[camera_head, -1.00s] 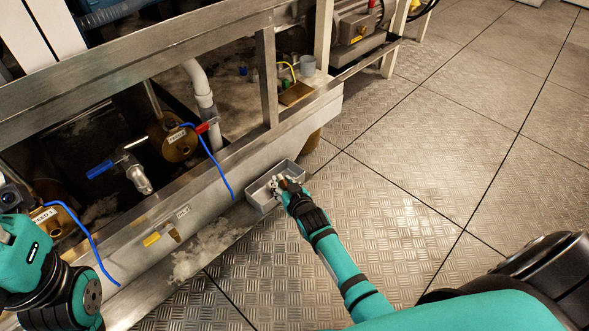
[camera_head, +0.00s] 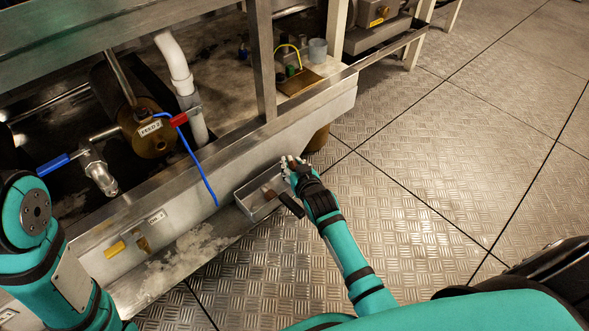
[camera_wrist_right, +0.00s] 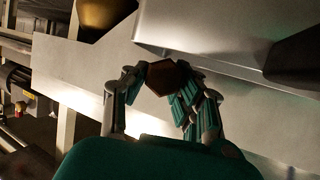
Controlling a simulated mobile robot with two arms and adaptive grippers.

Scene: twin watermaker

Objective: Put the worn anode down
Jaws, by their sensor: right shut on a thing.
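My right gripper (camera_head: 292,167) is shut on a small brown piece, apparently the worn anode. In the right wrist view the brown, faceted end of the piece (camera_wrist_right: 163,77) shows between the fingers (camera_wrist_right: 158,88); the rest is hidden. In the head view the gripper is at the far right end of a small grey tray (camera_head: 246,205). I cannot tell whether the piece touches it. My left arm shows at the left edge, but its gripper is out of view.
A black, rod-like thing (camera_head: 291,205) sits at the tray's near right edge. The steel frame (camera_head: 225,165) rises behind the tray. A blue hose (camera_head: 198,170) hangs from the brass housing (camera_head: 150,135). Bare tread-plate floor (camera_head: 430,180) lies to the right.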

